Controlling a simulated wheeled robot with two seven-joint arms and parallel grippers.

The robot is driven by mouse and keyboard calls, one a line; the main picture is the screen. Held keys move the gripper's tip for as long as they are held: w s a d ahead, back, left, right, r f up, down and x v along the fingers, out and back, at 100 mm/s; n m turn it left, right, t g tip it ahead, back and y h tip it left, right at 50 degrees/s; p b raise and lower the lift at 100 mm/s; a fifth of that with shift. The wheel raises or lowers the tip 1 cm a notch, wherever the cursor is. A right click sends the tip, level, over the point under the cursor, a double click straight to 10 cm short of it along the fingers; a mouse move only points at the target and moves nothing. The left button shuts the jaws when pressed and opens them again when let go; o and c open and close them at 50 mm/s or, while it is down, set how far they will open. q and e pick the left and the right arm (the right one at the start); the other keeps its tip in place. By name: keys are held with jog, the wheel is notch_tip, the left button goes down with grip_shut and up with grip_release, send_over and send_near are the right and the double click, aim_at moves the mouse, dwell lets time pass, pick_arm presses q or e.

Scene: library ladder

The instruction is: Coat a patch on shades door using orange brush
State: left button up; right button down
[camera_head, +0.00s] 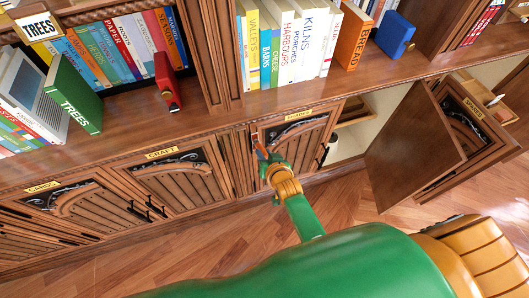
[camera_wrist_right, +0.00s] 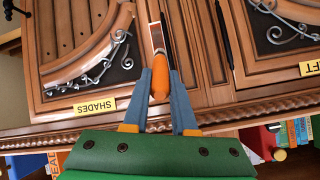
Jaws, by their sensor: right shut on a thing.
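The shades door (camera_head: 318,137) is a carved wooden cabinet door in the lower row, with a yellow SHADES label above it and black ornament. It looks closed. My right gripper (camera_head: 263,157) is at the door's left edge. In the right wrist view, its two blue-grey fingers (camera_wrist_right: 161,84) are shut on the orange handle of the brush (camera_wrist_right: 160,76). The brush's pale head points away from the gripper, over the edge strip of the shades door (camera_wrist_right: 76,50). I cannot tell whether the head touches the wood. No coated patch can be made out. My left gripper is not in view.
A cabinet door (camera_head: 415,145) stands open at the right, beside an open compartment (camera_head: 355,138). The craft door (camera_head: 175,185) is to the left. Wooden floor (camera_head: 345,205) lies below.

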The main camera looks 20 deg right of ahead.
jog(key=shift+f, duration=0.6)
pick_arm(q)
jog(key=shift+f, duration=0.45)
pick_arm(e)
jog(key=shift+r, duration=0.15)
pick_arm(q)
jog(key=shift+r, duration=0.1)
pick_arm(e)
jog(key=shift+s+r+p, duration=0.15)
jog(key=shift+s+p, duration=0.25)
jog(key=shift+p, duration=0.05)
pick_arm(q)
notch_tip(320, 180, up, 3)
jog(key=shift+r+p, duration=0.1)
jog(key=shift+p, duration=1.05)
pick_arm(e)
jog(key=s, duration=0.5)
jog(key=shift+s+d, duration=0.1)
jog(key=shift+s, duration=0.1)
